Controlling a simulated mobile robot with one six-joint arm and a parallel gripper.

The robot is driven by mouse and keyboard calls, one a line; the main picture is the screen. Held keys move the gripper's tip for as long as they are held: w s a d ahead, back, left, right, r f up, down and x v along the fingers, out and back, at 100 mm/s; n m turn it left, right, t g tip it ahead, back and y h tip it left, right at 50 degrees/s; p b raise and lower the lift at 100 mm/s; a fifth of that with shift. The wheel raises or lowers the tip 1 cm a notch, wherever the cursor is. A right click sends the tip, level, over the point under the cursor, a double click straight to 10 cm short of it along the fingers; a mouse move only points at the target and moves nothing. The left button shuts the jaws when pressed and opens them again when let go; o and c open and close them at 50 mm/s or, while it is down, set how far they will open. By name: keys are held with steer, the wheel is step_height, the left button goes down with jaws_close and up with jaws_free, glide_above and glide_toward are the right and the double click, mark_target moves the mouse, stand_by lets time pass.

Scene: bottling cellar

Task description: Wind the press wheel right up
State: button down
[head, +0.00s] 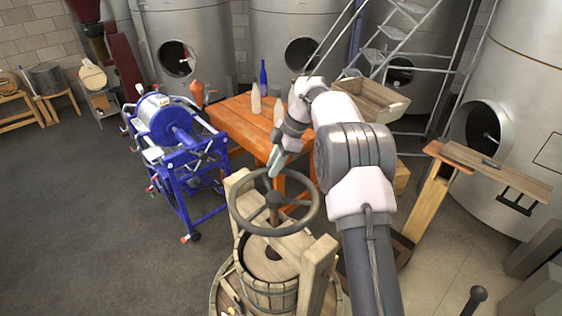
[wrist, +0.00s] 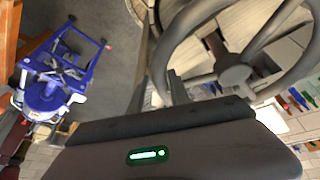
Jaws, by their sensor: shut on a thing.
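The press wheel (head: 235,215) is a dark grey spoked handwheel, lying level on top of the wooden basket press (head: 268,292). In the wrist view the wheel (wrist: 236,73) fills the upper right, with its hub and spokes close to the camera. My gripper (head: 273,172) reaches down to the far rim of the wheel and is shut on that rim. The fingertips and the exact grip are small in the head view. In the wrist view my gripper (wrist: 160,95) shows partly, its fingers beside the rim. Below the wheel, the round wooden press plate shows inside the basket.
A blue-framed machine (head: 182,140) stands left of the press. An orange-brown table (head: 236,118) with bottles is behind it. A wooden crate (head: 372,98) and a plank stand (head: 490,170) are to the right. Steel tanks line the back. The floor at left is open.

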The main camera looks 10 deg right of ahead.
steer(key=shift+w+a+f+n+g, duration=0.15)
steer(key=shift+a+n+g, duration=0.25)
steer(key=shift+a+n, duration=0.55)
steer(key=c, duration=1.3)
jaws_free()
steer(key=shift+d, duration=0.1)
steer(key=shift+w, duration=0.15)
